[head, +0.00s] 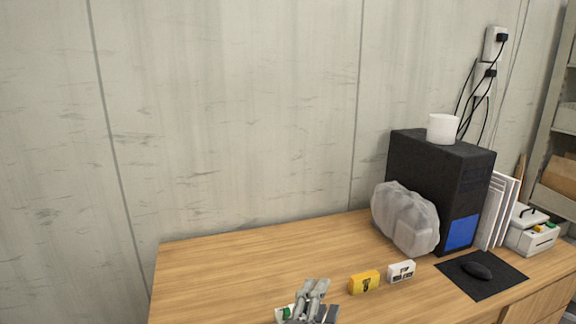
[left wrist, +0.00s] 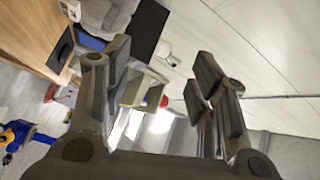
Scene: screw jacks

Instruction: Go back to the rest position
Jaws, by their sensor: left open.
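My left gripper (head: 312,300) shows at the bottom edge of the head view, in front of the desk and partly cut off by the frame. In the left wrist view its two fingers (left wrist: 160,72) stand wide apart with nothing between them; the gripper is open and empty. A small white and green item (head: 284,313) shows just beside the gripper, partly hidden by it. My right gripper is in neither view.
The wooden desk (head: 240,265) holds a yellow box (head: 363,282), a white box (head: 401,272), a wrapped translucent bundle (head: 405,218), a black computer case (head: 430,170) and a mouse (head: 477,271). A wall stands behind. The desk's left part is clear.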

